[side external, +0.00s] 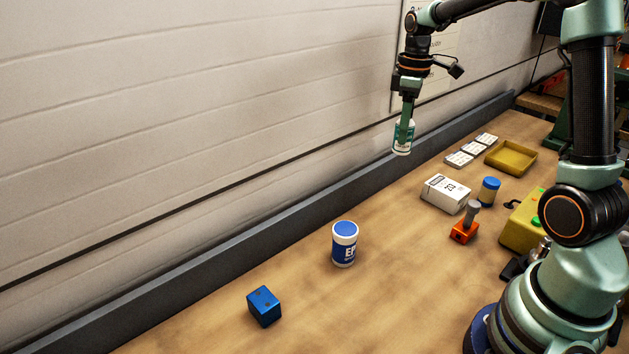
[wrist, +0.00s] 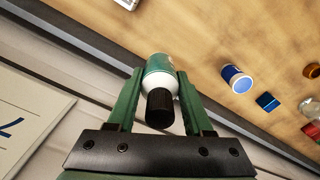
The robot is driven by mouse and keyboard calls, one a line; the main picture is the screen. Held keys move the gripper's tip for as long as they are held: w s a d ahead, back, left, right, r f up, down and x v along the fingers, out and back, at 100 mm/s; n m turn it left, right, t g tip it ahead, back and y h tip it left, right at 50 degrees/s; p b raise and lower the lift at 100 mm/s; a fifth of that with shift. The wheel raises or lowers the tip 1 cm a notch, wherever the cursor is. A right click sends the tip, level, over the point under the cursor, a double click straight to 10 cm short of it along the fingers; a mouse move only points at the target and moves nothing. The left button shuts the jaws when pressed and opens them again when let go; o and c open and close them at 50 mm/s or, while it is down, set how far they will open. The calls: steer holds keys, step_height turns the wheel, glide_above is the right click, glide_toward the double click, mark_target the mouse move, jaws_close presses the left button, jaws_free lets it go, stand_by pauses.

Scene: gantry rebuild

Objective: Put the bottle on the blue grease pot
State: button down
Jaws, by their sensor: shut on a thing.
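My gripper (side external: 404,132) is shut on a small white and green bottle (side external: 402,149), high above the bench near the wall. In the wrist view the bottle (wrist: 160,66) sits between the two green fingers, its black cap toward the camera. The blue grease pot (side external: 344,246), blue and white with a blue lid and "EP" lettering, stands upright on the bench, lower and to the left of the bottle in the side view. In the wrist view the pot (wrist: 237,80) is right of the fingers, apart from the bottle. Nothing is on its lid.
A blue cube (side external: 264,307) lies left of the pot. To the right are a white box (side external: 446,194), a blue-lidded jar (side external: 489,192), an orange-based tool (side external: 464,231) and a yellow tray (side external: 511,158). A dark rail (side external: 240,243) runs along the wall. The bench around the pot is clear.

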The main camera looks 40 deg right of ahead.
steer(key=s+d+r+m, duration=0.2)
steer(key=s+d+r, duration=0.1)
steer(key=d, duration=0.3)
steer(key=s+d+r+m, duration=0.1)
steer(key=s+d+r, duration=0.15)
steer(key=d, duration=0.25)
step_height(320, 180, up, 5)
steer(key=m, duration=0.4)
glide_above(493, 180)
step_height(493, 180, down, 19)
steer(key=shift+a+f, duration=0.1)
steer(key=shift+f, duration=0.1)
steer(key=shift+c, duration=1.5)
jaws_free()
